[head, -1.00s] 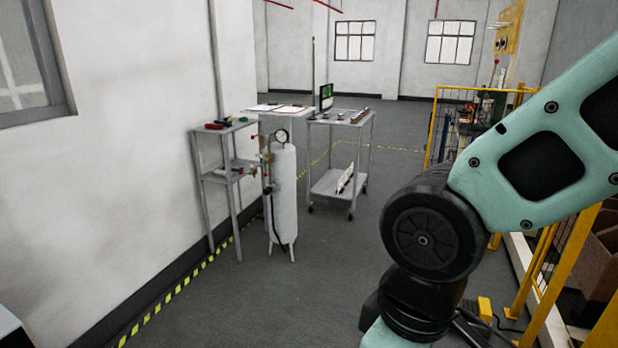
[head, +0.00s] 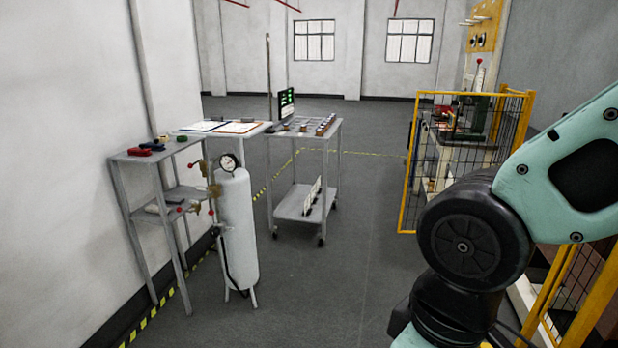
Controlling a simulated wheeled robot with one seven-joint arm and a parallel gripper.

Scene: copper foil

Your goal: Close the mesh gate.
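A mesh gate (head: 411,170) with a yellow frame and dark wire mesh stands at the right of the head view. It appears swung out from the yellow guard fence, beside a machine bench. My teal arm and its black joint cover part of its right side and much of the fence. My gripper is outside the picture, so its state and its distance from the gate do not show.
A white gas cylinder (head: 237,230) with a gauge stands beside a grey shelf stand (head: 148,200) at the left. A wheeled cart (head: 309,203) with a small screen is behind them. Grey floor (head: 340,280) is clear between the cart and gate.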

